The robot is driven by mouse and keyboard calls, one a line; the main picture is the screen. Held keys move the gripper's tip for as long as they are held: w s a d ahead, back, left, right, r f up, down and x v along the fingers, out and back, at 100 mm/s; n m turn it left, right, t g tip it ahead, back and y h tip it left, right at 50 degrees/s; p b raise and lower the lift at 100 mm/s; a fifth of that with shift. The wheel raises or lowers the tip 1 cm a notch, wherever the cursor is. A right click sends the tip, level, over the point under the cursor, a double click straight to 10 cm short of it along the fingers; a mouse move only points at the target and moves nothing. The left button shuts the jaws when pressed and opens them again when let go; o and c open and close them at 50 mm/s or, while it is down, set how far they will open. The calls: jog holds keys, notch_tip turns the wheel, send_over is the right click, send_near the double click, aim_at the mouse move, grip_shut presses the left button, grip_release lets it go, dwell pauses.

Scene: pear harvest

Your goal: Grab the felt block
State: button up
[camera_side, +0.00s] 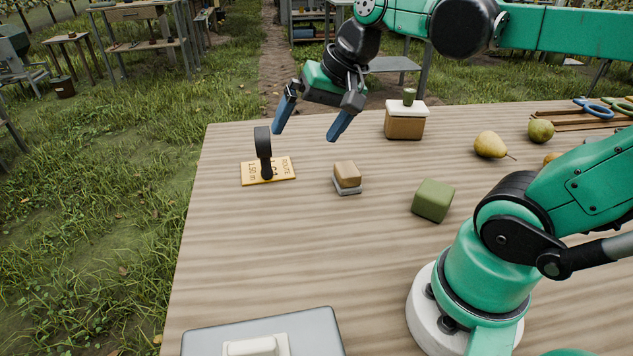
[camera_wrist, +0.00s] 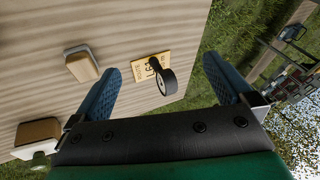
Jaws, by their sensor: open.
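A small tan block with a grey layer under it (camera_side: 347,176) sits on the table, right of the yellow card; it looks like the felt block. The wrist view shows it (camera_wrist: 82,64) at the upper left, outside the left finger. A plain olive-green block (camera_side: 433,200) stands to its right; its material is hard to tell. My gripper (camera_side: 305,135) is open and empty, with blue fingers spread above the table's far part. It is up and left of the tan block, apart from it. The fingers also show in the wrist view (camera_wrist: 161,67).
A yellow card (camera_side: 250,172) lies left with a black round-headed object (camera_side: 263,145) standing on it, near the gripper. A tan box with a white lid (camera_side: 405,122) stands behind. Pears (camera_side: 490,145) lie right. A grey lidded case (camera_side: 310,322) is in front.

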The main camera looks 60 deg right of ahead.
jog(key=w+d+m+y, duration=0.2)
jog(key=d+m+y, duration=0.3)
jog(key=d+m, duration=0.5)
jog(key=m+t+y, duration=0.3)
jog(key=m+t, duration=0.1)
jog(key=m, duration=0.5)
send_over(337, 175)
jog(key=s+d, duration=0.4)
jog(key=shift+y, duration=0.3)
notch_tip(337, 175, down, 14)
jog(key=shift+w+d+f, duration=0.15)
jog(key=shift+f, duration=0.35)
jog(key=shift+w+a+f, duration=0.2)
jog(key=shift+a, duration=0.05)
jog(key=x, duration=0.5)
jog(key=shift+d, duration=0.1)
